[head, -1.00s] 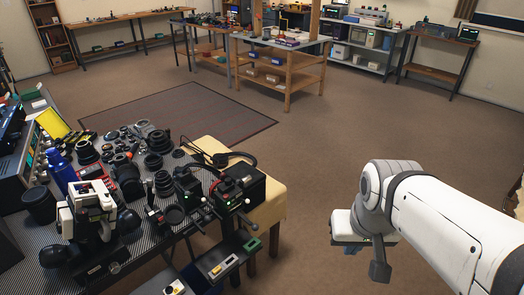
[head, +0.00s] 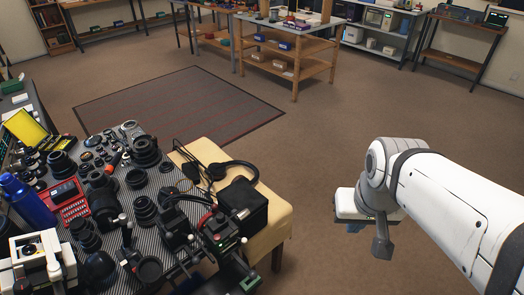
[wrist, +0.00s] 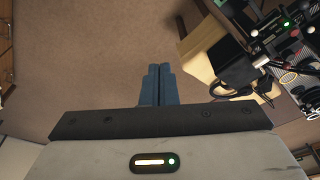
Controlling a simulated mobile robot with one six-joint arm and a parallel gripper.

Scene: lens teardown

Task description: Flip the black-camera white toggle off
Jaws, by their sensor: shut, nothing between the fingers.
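A black camera-like unit (head: 218,232) stands at the right end of the cluttered workbench in the head view, with levers and pale knobs beside it. In the wrist view, dark equipment with a green light and pale-tipped levers (wrist: 262,62) shows at the upper right. I cannot tell which small pale part is the white toggle or how it is set. My gripper has blue fingers (wrist: 157,84), which are together and empty over bare floor, apart from the bench. In the head view my gripper (head: 356,227) hangs right of the bench, mostly hidden by my wrist.
The patterned workbench (head: 163,180) is crowded with lenses, a red meter (head: 69,199), a blue bottle (head: 27,199) and a white-and-black device (head: 38,262). Headphones and cables lie near a tan surface (head: 274,216) at its right. Brown floor (head: 330,130) between bench and arm is clear.

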